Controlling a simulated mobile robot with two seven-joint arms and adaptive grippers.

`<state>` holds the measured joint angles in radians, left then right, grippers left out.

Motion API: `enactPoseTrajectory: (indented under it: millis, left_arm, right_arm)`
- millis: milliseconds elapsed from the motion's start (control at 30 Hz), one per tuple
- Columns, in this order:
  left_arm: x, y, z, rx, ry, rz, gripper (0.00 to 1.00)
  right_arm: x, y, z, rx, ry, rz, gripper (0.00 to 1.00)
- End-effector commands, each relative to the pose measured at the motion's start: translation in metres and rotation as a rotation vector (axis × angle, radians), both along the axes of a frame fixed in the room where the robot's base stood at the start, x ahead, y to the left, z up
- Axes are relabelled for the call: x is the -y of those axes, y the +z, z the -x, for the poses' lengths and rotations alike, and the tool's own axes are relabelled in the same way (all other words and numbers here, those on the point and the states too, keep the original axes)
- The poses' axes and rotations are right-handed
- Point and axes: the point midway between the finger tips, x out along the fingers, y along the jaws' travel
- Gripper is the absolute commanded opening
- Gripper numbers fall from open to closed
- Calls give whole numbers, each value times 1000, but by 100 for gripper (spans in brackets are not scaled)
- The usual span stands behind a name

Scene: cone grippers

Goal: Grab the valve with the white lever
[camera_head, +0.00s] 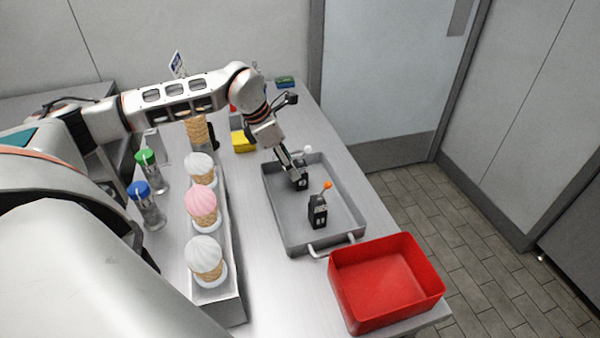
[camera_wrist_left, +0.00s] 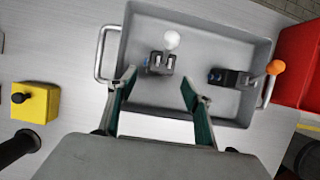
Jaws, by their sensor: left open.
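The valve with the white lever (camera_wrist_left: 160,62) is a small black block in the grey tray (camera_wrist_left: 205,24). In the head view its white knob (camera_head: 308,150) shows just beyond my left gripper, which partly hides the block. A second black valve with an orange lever (camera_head: 318,210) stands nearer in the same tray, and it also shows in the left wrist view (camera_wrist_left: 232,78). My left gripper (camera_wrist_left: 154,92) is open and empty, with the white-lever valve ahead of and between its fingers. In the head view the gripper (camera_head: 299,181) is over the tray. My right gripper is not in view.
A red bin (camera_head: 388,280) stands at the table's near right corner. A holder (camera_head: 225,290) with several ice cream cones lies left of the tray. Bottles with green (camera_head: 147,160) and blue (camera_head: 140,190) caps stand further left. A yellow block (camera_head: 243,141) is behind.

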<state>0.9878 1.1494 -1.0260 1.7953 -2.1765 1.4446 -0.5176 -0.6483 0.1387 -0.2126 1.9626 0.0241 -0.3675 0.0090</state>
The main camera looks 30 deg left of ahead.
Motion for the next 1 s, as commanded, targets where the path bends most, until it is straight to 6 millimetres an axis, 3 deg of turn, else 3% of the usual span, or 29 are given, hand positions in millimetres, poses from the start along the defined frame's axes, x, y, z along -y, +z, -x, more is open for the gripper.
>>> enactPoseTrajectory:
  millis: [500, 767, 933, 1000]
  left_arm:
    - [18, -52, -23, -1, 0, -1, 50]
    - [18, -55, -25, 1, 0, -1, 50]
    - [18, -54, -25, 1, 0, -1, 8]
    - [18, -54, -25, 1, 0, -1, 6]
  right_arm:
    - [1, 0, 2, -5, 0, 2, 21]
    - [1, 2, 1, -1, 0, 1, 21]
    - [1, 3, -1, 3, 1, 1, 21]
    - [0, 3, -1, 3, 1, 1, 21]
